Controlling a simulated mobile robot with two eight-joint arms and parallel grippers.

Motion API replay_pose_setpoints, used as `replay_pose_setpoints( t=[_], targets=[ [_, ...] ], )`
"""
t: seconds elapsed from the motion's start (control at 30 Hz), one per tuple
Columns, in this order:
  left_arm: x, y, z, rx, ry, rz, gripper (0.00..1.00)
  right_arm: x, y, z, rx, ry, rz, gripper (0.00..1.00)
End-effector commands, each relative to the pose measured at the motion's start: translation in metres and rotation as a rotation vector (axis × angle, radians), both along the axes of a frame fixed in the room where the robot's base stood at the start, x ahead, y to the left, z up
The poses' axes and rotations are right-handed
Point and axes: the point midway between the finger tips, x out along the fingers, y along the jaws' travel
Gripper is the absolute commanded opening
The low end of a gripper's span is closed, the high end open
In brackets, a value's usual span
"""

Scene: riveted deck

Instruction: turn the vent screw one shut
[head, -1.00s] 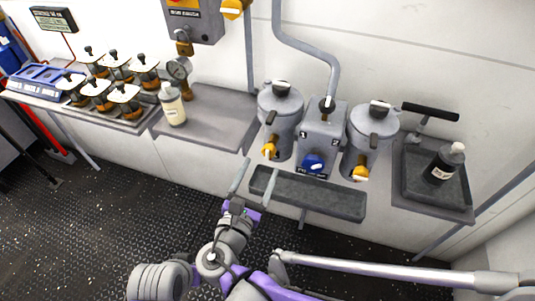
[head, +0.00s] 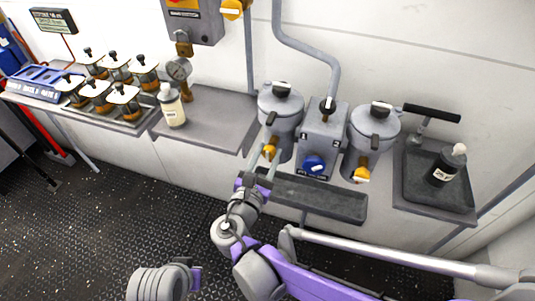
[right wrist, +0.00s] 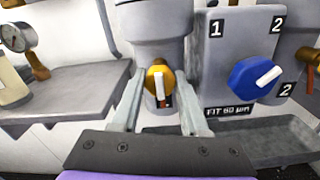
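Vent screw one is the yellow knob with a white bar on the left grey canister, beside the panel's number 1; it shows in the head view (head: 270,151) and the right wrist view (right wrist: 160,83). Its white bar stands about upright in the wrist view. My right gripper (head: 264,164) is open, one pale finger on each side of the knob in the wrist view (right wrist: 161,95), with gaps showing. Whether the fingertips reach fully along the knob is hard to tell. My left gripper is not in view.
A blue selector dial (head: 314,165) sits right of the knob, and a second yellow knob (head: 361,175) on the right canister (head: 374,131). A dark trough (head: 320,199) runs below. A shelf with a bottle (head: 172,108) is to the left, a tray with a black bottle (head: 447,168) to the right.

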Motion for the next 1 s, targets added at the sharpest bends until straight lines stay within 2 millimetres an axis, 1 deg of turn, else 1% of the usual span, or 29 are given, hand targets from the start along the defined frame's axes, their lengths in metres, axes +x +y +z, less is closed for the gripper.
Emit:
replay_pose_setpoints(
  t=[0.03,0.1,0.17,0.4,0.57,0.77,1.0],
  targets=[
    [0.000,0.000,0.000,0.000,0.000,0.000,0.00,0.000,0.000,0.000,0.000,0.000,0.000,0.22],
    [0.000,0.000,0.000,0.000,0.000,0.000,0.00,0.000,0.000,0.000,0.000,0.000,0.000,0.09],
    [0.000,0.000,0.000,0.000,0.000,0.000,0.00,0.000,0.000,0.000,0.000,0.000,0.000,0.00],
    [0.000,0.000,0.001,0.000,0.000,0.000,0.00,0.000,0.000,0.000,0.009,-0.003,0.000,0.00],
    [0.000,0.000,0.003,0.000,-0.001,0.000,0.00,0.000,0.000,0.000,0.051,-0.017,0.000,0.00],
    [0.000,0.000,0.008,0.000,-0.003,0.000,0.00,0.000,0.000,0.001,0.167,-0.054,-0.001,0.00],
    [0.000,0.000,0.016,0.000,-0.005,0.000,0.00,0.000,0.000,0.001,0.375,-0.122,-0.001,0.00]
  ],
)
